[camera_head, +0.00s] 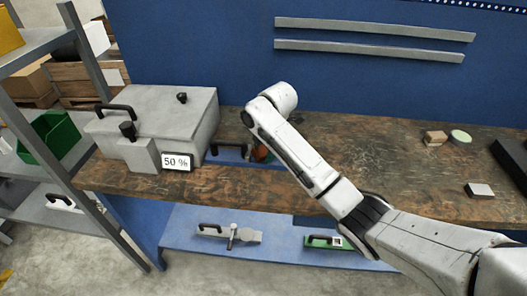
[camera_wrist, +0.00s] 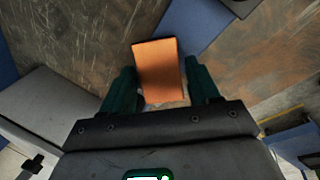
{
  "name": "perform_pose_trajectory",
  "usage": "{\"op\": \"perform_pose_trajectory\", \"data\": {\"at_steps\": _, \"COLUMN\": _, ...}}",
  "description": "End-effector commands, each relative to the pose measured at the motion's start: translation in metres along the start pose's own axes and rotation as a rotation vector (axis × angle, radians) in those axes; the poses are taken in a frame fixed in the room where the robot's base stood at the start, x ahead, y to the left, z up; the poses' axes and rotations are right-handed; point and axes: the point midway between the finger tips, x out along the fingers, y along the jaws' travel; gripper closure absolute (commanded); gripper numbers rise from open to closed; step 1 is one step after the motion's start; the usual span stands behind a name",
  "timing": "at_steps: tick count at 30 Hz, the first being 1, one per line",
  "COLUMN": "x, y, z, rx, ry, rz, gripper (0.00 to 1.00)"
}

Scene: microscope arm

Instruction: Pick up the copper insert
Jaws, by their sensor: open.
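The copper insert (camera_wrist: 158,68) is an orange-brown block in the wrist view. It lies between the two dark green fingers of my gripper (camera_wrist: 160,88), with a small gap at its sides, most clearly near the right finger. My gripper is open around it. In the head view a bit of the copper insert (camera_head: 261,153) shows beside my arm, at a blue tray on the bench; my arm hides most of that spot and my gripper there.
A grey box (camera_head: 160,118) with a black handle and a "50 %" sign (camera_head: 176,162) stands left on the wooden bench (camera_head: 375,150). A small block (camera_head: 435,138), a pale round piece (camera_head: 460,136) and another block (camera_head: 479,189) lie to the right. Shelving (camera_head: 85,65) stands far left.

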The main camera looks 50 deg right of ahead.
Motion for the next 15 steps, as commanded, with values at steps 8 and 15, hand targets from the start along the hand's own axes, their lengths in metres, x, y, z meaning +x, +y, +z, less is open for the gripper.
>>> {"op": "perform_pose_trajectory", "data": {"at_steps": 8, "x": 0.0029, "y": -0.0001, "z": 0.0001, "rx": 0.000, "ry": 0.000, "rz": 0.001, "gripper": 0.40}}
{"op": "perform_pose_trajectory", "data": {"at_steps": 15, "x": 0.0026, "y": -0.0001, "z": 0.0000, "rx": 0.000, "ry": 0.000, "rz": 0.001, "gripper": 0.63}}
